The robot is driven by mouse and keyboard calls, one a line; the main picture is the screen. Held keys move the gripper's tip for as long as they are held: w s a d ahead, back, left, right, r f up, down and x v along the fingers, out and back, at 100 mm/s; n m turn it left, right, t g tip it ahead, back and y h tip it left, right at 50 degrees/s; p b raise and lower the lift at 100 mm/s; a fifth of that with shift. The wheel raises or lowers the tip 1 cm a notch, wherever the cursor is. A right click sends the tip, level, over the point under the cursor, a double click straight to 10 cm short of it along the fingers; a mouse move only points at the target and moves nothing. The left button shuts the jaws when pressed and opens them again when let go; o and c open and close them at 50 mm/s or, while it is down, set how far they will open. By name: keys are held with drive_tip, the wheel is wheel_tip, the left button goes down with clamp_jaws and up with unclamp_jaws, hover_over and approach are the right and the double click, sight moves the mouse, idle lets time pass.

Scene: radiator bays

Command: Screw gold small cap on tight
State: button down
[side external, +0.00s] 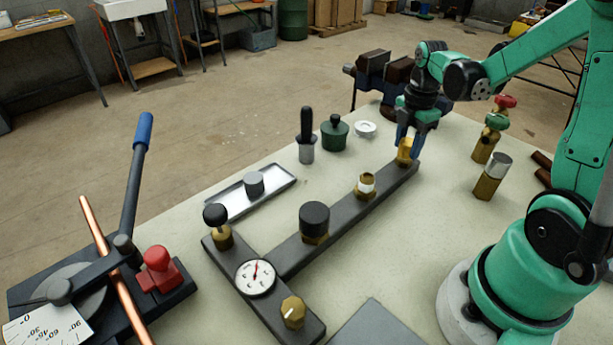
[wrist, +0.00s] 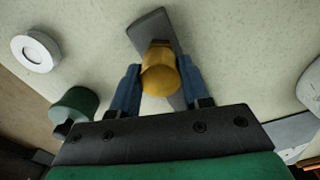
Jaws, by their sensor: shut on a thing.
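The gold small cap (wrist: 159,78) is between the two blue fingers of my gripper (wrist: 160,88) in the wrist view. In the side view the gold cap (side external: 404,152) sits at the far end of the dark grey bar (side external: 345,213), with my gripper (side external: 408,142) shut on it from above. The fitting under the cap is hidden, so I cannot tell how far the cap is threaded.
Along the bar stand a white-banded brass fitting (side external: 366,186), a black cap (side external: 314,220) and a gauge (side external: 255,277). A green pot (side external: 335,132) and white ring (side external: 365,129) are left of my gripper. Brass valves (side external: 488,140) stand right. A tray (side external: 240,198) holds a grey cylinder.

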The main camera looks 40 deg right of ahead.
drive_tip(key=m, duration=0.5)
drive_tip(key=shift+m, duration=0.4)
drive_tip(key=m, duration=1)
drive_tip(key=shift+m, duration=0.3)
drive_tip(key=m, duration=0.6)
drive_tip(key=shift+m, duration=0.3)
drive_tip(key=c, duration=0.6)
unclamp_jaws()
